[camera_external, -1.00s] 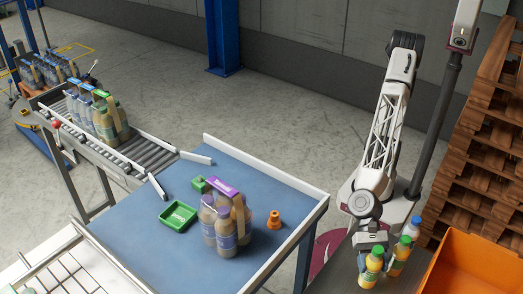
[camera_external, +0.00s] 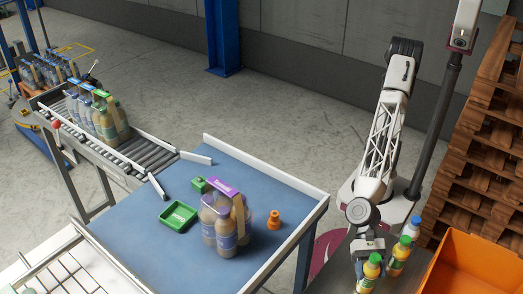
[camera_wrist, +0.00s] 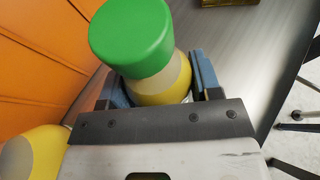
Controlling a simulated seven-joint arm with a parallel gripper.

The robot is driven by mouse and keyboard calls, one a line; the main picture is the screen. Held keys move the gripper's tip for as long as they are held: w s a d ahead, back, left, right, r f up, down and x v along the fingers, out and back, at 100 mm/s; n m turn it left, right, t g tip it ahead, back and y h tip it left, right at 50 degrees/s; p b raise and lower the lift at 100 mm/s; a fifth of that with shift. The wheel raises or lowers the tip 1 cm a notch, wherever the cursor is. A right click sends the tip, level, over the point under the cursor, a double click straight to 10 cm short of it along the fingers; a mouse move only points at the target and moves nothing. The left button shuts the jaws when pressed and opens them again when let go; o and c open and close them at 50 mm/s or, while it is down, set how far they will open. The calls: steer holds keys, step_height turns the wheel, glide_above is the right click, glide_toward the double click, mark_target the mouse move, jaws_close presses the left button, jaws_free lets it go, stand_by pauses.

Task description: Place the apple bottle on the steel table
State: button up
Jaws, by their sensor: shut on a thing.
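A yellow bottle with a green cap (camera_external: 369,272) is in my gripper (camera_external: 371,250) at the lower right of the external view. In the wrist view the green-capped bottle (camera_wrist: 160,85) stands between the two blue-grey fingers of my gripper (camera_wrist: 160,92), which are shut on it. Its label is hidden there, so I cannot read which juice it is. The grey steel table (camera_external: 338,272) lies below it, and its bare top (camera_wrist: 250,50) shows in the wrist view. I cannot tell whether the bottle's base touches the table.
Another green-capped bottle (camera_external: 398,256) and a blue-capped bottle (camera_external: 412,228) stand just right of my gripper. An orange bin (camera_external: 480,262) is at the right edge. The blue-topped table (camera_external: 140,225) holds a bottle pack (camera_external: 226,222), a green tray (camera_external: 179,215) and an orange piece (camera_external: 273,220).

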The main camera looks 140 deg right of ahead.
steer(key=shift+f, duration=0.15)
steer(key=o, duration=1.1)
steer(key=shift+s+d+r, duration=0.1)
steer(key=shift+s+r, duration=0.05)
steer(key=shift+r, duration=0.05)
steer(key=v, duration=1.1)
steer(key=shift+s+d+r, duration=0.15)
steer(key=shift+s+r, duration=0.05)
steer(key=shift+s, duration=0.1)
